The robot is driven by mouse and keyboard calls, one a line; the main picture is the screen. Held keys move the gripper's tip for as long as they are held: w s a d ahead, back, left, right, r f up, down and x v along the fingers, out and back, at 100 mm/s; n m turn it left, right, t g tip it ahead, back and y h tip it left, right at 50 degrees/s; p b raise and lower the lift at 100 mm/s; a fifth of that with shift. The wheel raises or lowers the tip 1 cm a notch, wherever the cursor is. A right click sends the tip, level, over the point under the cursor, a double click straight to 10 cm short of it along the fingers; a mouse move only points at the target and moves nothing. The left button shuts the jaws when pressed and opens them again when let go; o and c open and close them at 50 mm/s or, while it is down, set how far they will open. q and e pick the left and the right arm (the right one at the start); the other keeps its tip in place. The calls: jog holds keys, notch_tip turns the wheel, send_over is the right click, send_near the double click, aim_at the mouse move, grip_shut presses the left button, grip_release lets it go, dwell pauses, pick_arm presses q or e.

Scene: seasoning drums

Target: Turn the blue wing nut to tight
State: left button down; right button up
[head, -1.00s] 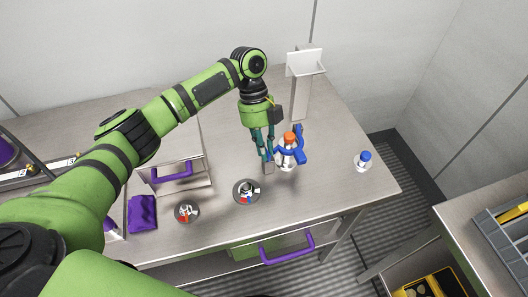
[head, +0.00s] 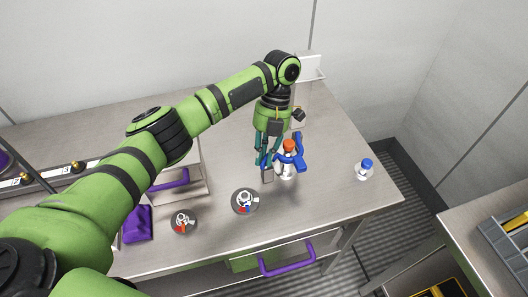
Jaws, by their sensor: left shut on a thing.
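The blue wing nut (head: 300,162) has two bent wings and sits around a white upright drum with an orange top (head: 289,146), near the middle of the table. My left gripper (head: 268,164) reaches down from above at the left side of the drum. Its fingers are shut on the near-left part of the blue wing nut. The fingers hide that part, so the exact contact is hard to see. My right gripper is not in view.
A small white bottle with a blue cap (head: 366,166) stands to the right near the table edge. Two dark round bases with small parts (head: 245,201) (head: 183,222) lie in front. A metal stand (head: 309,68) rises behind. A purple drawer handle (head: 287,259) juts out in front.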

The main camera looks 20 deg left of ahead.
pick_arm(q)
jog(key=shift+f+m+y, duration=0.1)
jog(key=shift+m+y, duration=0.2)
jog(key=shift+m, duration=0.4)
jog(key=c, duration=1.2)
grip_release()
jog(key=shift+w+r, duration=0.1)
jog(key=shift+r, duration=0.15)
jog(key=v, duration=1.1)
jog(key=shift+r, duration=0.25)
jog(key=shift+d, duration=0.15)
